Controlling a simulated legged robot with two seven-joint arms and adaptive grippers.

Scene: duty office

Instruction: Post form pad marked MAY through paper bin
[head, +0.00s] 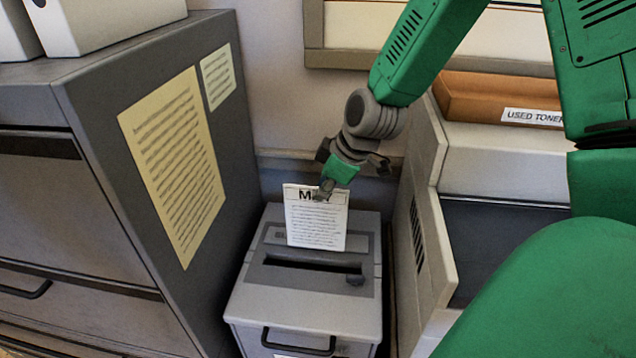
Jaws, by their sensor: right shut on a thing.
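A white form pad (316,222) with printed lines and a heading that reads as MAY, partly covered by a finger, hangs upright in the middle of the head view. My right gripper (325,188) is shut on its top edge. The grey paper bin (305,305) stands below, with a dark slot (312,265) in its top. In the picture the pad's lower edge is just above the slot, over the bin's rear label, which it partly hides. I cannot tell how high the pad is above the lid. My left gripper is not in view.
A grey filing cabinet (130,200) with taped papers stands close on the left, white binders (105,22) on top. A pale machine (505,165) stands on the right, carrying an orange tray (490,95) labelled USED TONER. The bin sits in the narrow gap between them.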

